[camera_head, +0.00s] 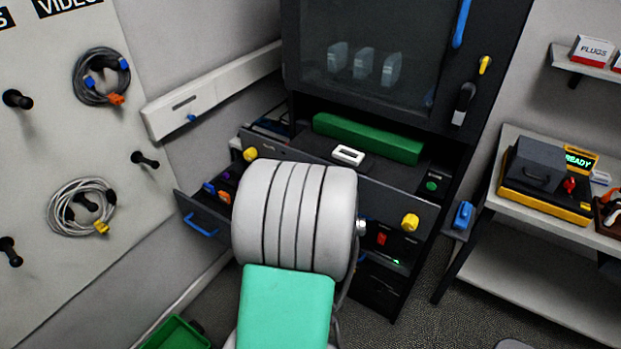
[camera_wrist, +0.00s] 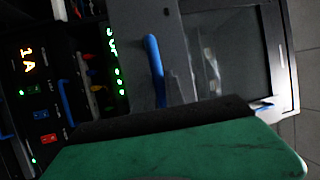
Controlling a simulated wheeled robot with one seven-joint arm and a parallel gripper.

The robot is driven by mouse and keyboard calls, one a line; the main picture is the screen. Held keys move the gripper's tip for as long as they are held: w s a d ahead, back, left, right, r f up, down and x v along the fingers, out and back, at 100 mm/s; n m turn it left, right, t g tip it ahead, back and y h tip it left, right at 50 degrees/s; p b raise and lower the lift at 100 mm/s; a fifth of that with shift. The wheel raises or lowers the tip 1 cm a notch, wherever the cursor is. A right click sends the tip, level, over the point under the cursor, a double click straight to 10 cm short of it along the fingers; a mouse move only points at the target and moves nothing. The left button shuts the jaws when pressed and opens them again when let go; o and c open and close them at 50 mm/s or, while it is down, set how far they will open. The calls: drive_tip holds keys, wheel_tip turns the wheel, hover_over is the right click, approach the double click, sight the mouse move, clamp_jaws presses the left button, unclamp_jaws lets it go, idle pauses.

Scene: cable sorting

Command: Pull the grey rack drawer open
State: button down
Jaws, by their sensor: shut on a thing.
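The grey rack drawer has a wide dark-grey front (camera_head: 385,192) with a yellow knob near each end. This front stands forward of the rack, and a surface with a white frame-shaped piece and a green bar shows behind it. My pale, ribbed wrist covers the middle of the front. In the head view it hides my fingers and the handle they are shut on. In the wrist view a green block with a dark edge fills the bottom, and my fingertips cannot be made out. A blue handle (camera_wrist: 154,68) on a grey panel shows beyond it.
A lower drawer with a blue handle (camera_head: 201,226) stands open at the left, holding coloured connectors. The rack's glass door (camera_head: 380,50) is above. A shelf with a black-and-yellow case (camera_head: 545,180) is right. A green bin (camera_head: 175,335) is on the floor.

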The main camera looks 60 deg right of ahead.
drive_tip(key=shift+a, duration=0.15)
drive_tip(key=c, duration=1.4)
unclamp_jaws()
